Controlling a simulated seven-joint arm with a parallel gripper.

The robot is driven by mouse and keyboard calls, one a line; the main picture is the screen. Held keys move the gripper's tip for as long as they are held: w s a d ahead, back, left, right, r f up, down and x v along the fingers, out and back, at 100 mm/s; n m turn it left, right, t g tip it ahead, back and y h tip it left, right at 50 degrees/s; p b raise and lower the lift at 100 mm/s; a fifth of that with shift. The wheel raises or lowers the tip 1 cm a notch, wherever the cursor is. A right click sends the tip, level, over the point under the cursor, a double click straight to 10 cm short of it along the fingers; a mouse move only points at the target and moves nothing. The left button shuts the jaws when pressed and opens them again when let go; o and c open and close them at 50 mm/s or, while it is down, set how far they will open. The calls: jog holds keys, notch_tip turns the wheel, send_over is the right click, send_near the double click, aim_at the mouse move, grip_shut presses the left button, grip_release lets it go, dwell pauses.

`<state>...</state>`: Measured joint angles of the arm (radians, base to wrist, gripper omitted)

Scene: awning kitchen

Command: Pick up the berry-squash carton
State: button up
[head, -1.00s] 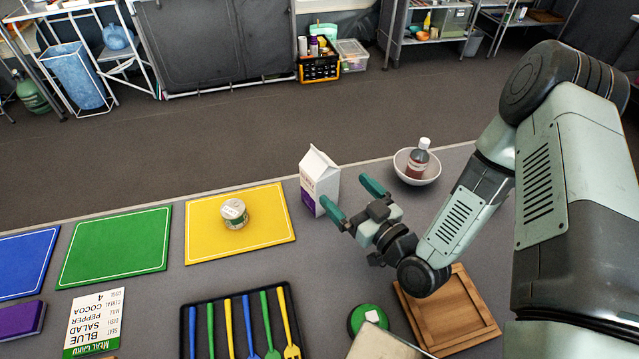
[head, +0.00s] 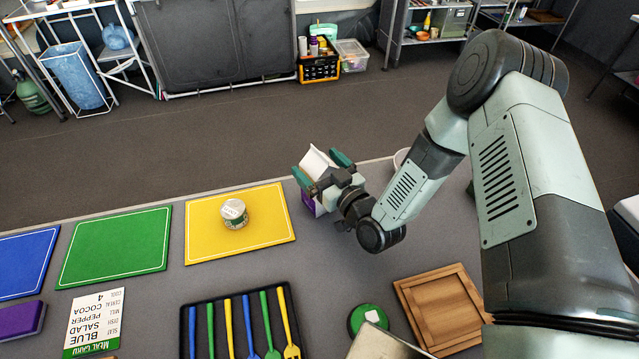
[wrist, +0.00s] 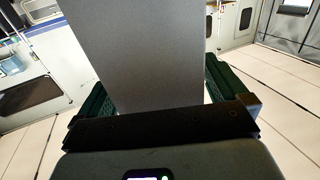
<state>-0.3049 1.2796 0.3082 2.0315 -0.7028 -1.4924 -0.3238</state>
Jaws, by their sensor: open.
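The berry-squash carton (head: 315,162) is white with a gabled top and a purple lower part. It stands upright near the far edge of the table, right of the yellow mat. My gripper (head: 321,168) is open, with its green fingers on either side of the carton's upper part. In the wrist view, a large pale grey face, likely the carton (wrist: 150,55), fills the space between the two dark green fingers (wrist: 148,100). Whether the fingers touch it cannot be told. My gripper hides much of the carton's front in the head view.
A bowl (head: 401,158) is mostly hidden behind my arm. A tin (head: 234,213) sits on the yellow mat (head: 270,246). A black cutlery tray (head: 240,281), a green round object (head: 366,318) and a wooden board (head: 440,308) lie nearer. The grey table between is clear.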

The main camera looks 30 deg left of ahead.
jog(key=c, duration=1.8)
grip_shut()
jog(key=shift+r, duration=0.15)
